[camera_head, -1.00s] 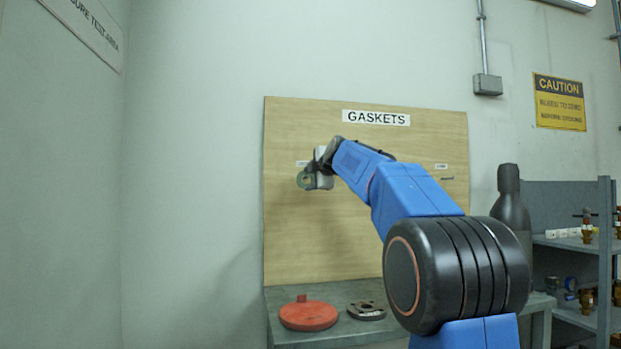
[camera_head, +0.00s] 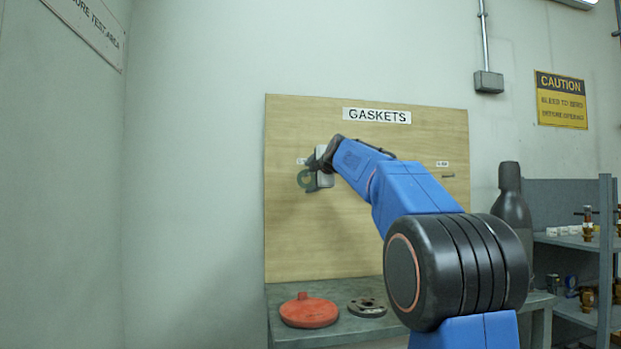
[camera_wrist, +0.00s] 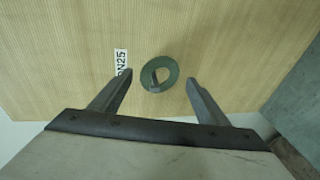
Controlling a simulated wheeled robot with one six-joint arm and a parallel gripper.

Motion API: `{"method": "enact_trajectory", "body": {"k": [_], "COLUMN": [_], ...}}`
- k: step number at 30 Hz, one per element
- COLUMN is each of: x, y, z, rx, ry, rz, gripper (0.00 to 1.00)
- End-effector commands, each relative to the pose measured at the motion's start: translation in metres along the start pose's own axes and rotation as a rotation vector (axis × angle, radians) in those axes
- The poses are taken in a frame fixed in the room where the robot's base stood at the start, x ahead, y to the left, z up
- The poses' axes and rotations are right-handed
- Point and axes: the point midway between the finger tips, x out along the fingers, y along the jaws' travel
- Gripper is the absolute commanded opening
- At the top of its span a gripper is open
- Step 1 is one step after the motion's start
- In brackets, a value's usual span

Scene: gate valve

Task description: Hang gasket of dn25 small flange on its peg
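The gasket is a thin dark green ring. In the wrist view the gasket (camera_wrist: 170,72) lies near the face of the wooden board, beside the "DN25" label (camera_wrist: 121,62). A short peg (camera_wrist: 153,78) shows through its hole, and the ring appears to hang around it. My gripper (camera_wrist: 158,78) is open, with one finger on each side of the ring and a visible gap to both. In the head view the gasket (camera_head: 304,180) shows just left of my gripper (camera_head: 317,170), which partly covers that area and hides the peg.
The board (camera_head: 350,240) carries a "GASKETS" sign (camera_head: 376,115) and a second peg (camera_head: 447,176) at right. Below, a red round part (camera_head: 309,312) and a dark flange (camera_head: 367,307) lie on the grey bench (camera_head: 340,335). A dark cylinder (camera_head: 512,205) and shelf stand at right.

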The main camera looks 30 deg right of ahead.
Motion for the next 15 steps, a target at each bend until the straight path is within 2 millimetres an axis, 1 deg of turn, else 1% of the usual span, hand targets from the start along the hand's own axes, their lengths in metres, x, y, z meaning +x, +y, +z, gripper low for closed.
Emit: {"method": "enact_trajectory", "body": {"k": [5,8,11,15], "x": [0.000,-0.004,-0.013,-0.035], "y": [0.000,0.000,0.001,0.001], "z": [0.000,0.000,0.000,0.000], "rx": [0.000,0.000,0.000,0.001], "ry": [0.000,0.000,-0.001,-0.001], "rz": [0.000,0.000,0.001,0.002], "gripper": [0.69,0.69,0.69,0.69]}}
